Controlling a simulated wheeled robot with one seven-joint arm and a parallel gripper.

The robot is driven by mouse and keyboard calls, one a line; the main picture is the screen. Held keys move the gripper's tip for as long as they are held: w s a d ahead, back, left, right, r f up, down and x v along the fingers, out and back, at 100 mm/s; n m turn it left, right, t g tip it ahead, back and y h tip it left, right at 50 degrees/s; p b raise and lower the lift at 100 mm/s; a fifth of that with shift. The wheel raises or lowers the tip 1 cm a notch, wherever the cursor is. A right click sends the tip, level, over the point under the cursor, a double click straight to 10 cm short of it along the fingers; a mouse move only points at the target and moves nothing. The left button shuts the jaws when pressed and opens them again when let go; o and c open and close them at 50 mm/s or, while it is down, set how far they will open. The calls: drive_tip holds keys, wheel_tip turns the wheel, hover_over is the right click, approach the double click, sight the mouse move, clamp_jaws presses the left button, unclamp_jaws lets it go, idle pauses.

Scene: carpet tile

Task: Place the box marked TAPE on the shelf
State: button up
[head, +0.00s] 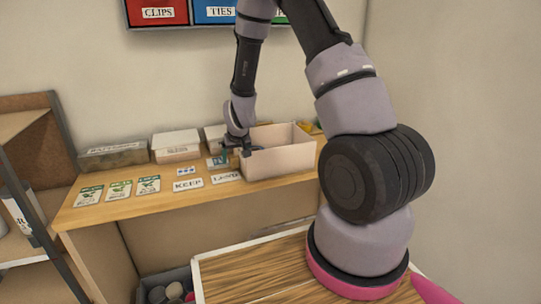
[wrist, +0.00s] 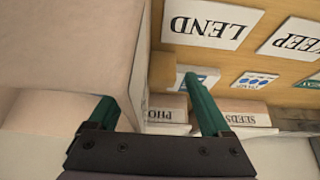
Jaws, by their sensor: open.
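I cannot read a TAPE label on anything in view. A wooden shelf unit (head: 30,118) with a dark metal upright stands at the left edge of the head view, partly cut off. My gripper (head: 236,150) is over the desk, at the left side of an open cream carton (head: 285,158). In the wrist view my gripper (wrist: 155,108) has its green fingers spread apart, with no object held. The carton's pale wall (wrist: 75,45) is close beside the left finger; I cannot tell if they touch. The carton's inside is mostly hidden.
The wooden desk (head: 150,203) holds KEEP (head: 187,185) and LEND (head: 226,177) cards, seed packets (head: 120,189) and lidded boxes, including SEEDS (wrist: 243,112) and PHOTOS (wrist: 165,113). Bins marked CLIPS (head: 157,12) and TIES (head: 218,11) hang on the wall. A grey bin (head: 165,290) stands below.

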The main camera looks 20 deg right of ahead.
clamp_jaws()
